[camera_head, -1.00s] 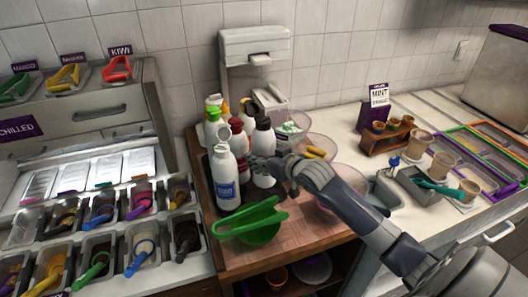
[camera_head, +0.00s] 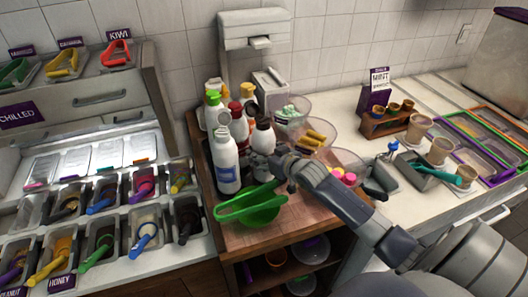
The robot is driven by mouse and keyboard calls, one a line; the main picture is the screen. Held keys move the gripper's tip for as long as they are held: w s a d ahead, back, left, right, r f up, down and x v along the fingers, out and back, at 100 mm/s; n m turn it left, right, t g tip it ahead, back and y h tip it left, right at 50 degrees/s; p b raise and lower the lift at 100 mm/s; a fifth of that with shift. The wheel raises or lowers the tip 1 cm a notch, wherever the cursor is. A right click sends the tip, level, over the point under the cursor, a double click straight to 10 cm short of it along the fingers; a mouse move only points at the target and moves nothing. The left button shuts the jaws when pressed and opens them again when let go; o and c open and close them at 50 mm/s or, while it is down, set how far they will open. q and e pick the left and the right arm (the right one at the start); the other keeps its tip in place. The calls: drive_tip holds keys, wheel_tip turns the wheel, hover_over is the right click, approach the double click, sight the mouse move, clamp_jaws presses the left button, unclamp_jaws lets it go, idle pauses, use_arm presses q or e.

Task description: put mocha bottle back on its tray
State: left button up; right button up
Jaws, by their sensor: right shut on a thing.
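A bottle with a dark cap and pale body (camera_head: 262,141) stands at the right front of the bottle group; its label is not readable, so I cannot confirm it is the mocha. My right gripper (camera_head: 279,165) is shut at the bottle's lower right side, and its fingers are partly hidden. The dark bottle tray (camera_head: 205,161) shows only in a narrow strip, mostly hidden by bottles. I cannot tell whether the held bottle's base touches it. My left gripper is out of view.
A white bottle (camera_head: 226,162) and a red bottle (camera_head: 239,128) stand close by. Clear bowls of toppings (camera_head: 322,131) stand right and behind. A wooden cup holder (camera_head: 388,122) is on the right counter.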

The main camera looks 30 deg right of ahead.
drive_tip(key=shift+w+r, duration=0.1)
drive_tip(key=shift+r, duration=0.05)
drive_tip(key=o, duration=0.7)
drive_tip(key=shift+f, duration=0.35)
drive_tip(key=o, duration=0.4)
drive_tip(key=shift+c, duration=0.2)
drive_tip(key=shift+s+a+r, duration=0.1)
drive_tip(key=shift+s, duration=0.15)
drive_tip(key=shift+w, duration=0.1)
drive_tip(key=shift+r+b, duration=0.2)
drive_tip(key=shift+b, duration=0.25)
drive_tip(key=b+v, duration=0.2)
drive_tip(key=v, duration=0.9)
drive_tip(key=shift+d, duration=0.25)
